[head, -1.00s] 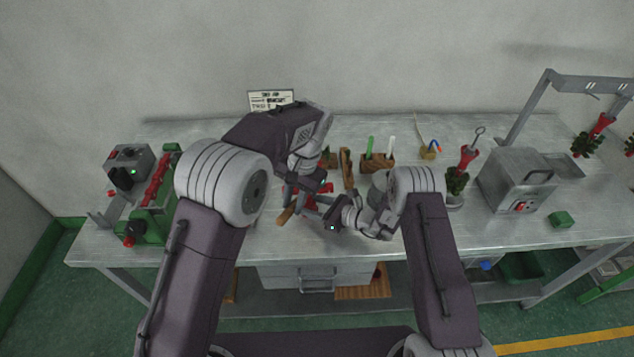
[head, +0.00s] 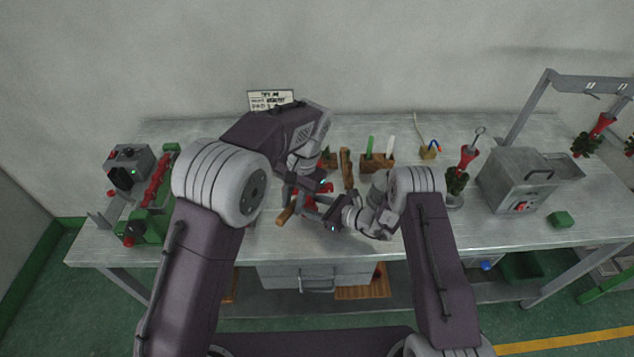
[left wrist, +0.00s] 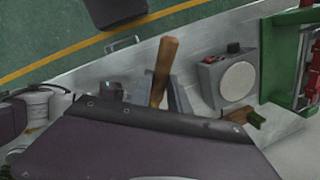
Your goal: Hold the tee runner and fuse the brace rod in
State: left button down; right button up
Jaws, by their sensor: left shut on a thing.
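A wooden handle (head: 286,214) sticks out at the lower left of the two grippers. The handle also shows in the left wrist view (left wrist: 163,72), by grey finger-like parts. I cannot make out the brace rod for certain.
A wooden rack (head: 378,162) with green and white sticks stands behind the grippers. A green machine (head: 150,215) is at left, a grey box (head: 515,182) at right. Bare bench (head: 400,235) lies in front.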

aim_at(283, 214)
pick_arm(q)
jog(key=shift+s+a+r, duration=0.5)
jog(key=shift+s+r, duration=0.1)
jog(key=shift+s, duration=0.2)
jog(key=shift+s+a+r, duration=0.45)
jog(key=shift+s+r, duration=0.15)
jog(key=shift+s, duration=0.2)
pick_arm(e)
jog(key=shift+f, duration=0.1)
pick_arm(q)
jog(key=shift+a+v, duration=0.2)
jog(key=shift+v, duration=0.8)
jog(key=shift+a+v, duration=0.2)
jog(key=shift+v, duration=0.75)
jog(key=shift+r, duration=0.1)
pick_arm(e)
jog(key=o, duration=1.1)
jog(key=shift+c, duration=0.2)
jog(key=shift+d, duration=0.1)
pick_arm(q)
jog(key=shift+s, duration=0.1)
pick_arm(e)
jog(key=v, duration=1.1)
jog(key=shift+s+d+r, duration=0.25)
